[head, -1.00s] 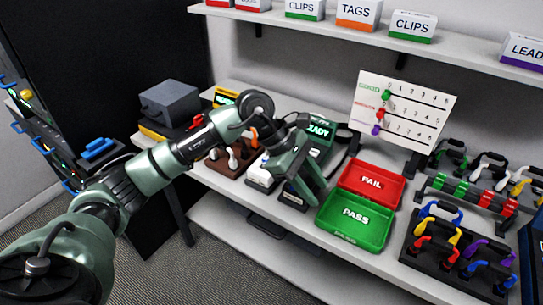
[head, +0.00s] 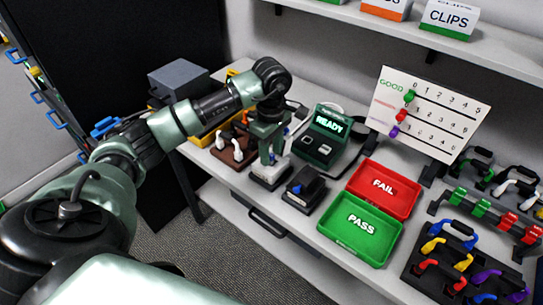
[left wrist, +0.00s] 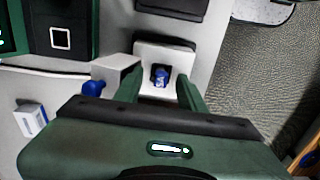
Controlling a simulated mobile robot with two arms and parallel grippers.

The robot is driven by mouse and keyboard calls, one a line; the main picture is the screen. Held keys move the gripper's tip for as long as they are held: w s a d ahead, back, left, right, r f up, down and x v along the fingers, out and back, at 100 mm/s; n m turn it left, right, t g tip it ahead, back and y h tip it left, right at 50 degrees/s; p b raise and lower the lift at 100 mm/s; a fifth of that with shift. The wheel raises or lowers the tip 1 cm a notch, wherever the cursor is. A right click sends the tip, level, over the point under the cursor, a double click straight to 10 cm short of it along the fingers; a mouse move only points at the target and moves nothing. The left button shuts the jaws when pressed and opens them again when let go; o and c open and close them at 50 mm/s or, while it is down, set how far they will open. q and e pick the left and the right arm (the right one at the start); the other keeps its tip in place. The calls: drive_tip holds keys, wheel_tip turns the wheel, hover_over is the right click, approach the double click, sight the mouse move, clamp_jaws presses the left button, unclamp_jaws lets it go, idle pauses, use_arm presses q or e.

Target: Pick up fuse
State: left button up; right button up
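A small blue fuse (left wrist: 160,78) marked 5A stands in a white holder (left wrist: 152,52) in the left wrist view. The white holder also shows in the head view (head: 270,178), with a bit of blue fuse (head: 272,159) above it. My left gripper (left wrist: 160,88) is open, with its green fingers apart on either side of the fuse; contact is not visible. In the head view the left gripper (head: 266,156) points down over the holder and partly hides it. My right gripper is in neither view.
Red FAIL (head: 407,210) and green PASS (head: 340,240) trays lie farther right.

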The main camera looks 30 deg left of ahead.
sight(271, 154)
use_arm(q)
drive_tip(key=shift+s+f, duration=0.1)
drive_tip(key=shift+f, duration=0.05)
clamp_jaws()
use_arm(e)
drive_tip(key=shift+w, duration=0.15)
use_arm(q)
drive_tip(key=shift+r, duration=0.2)
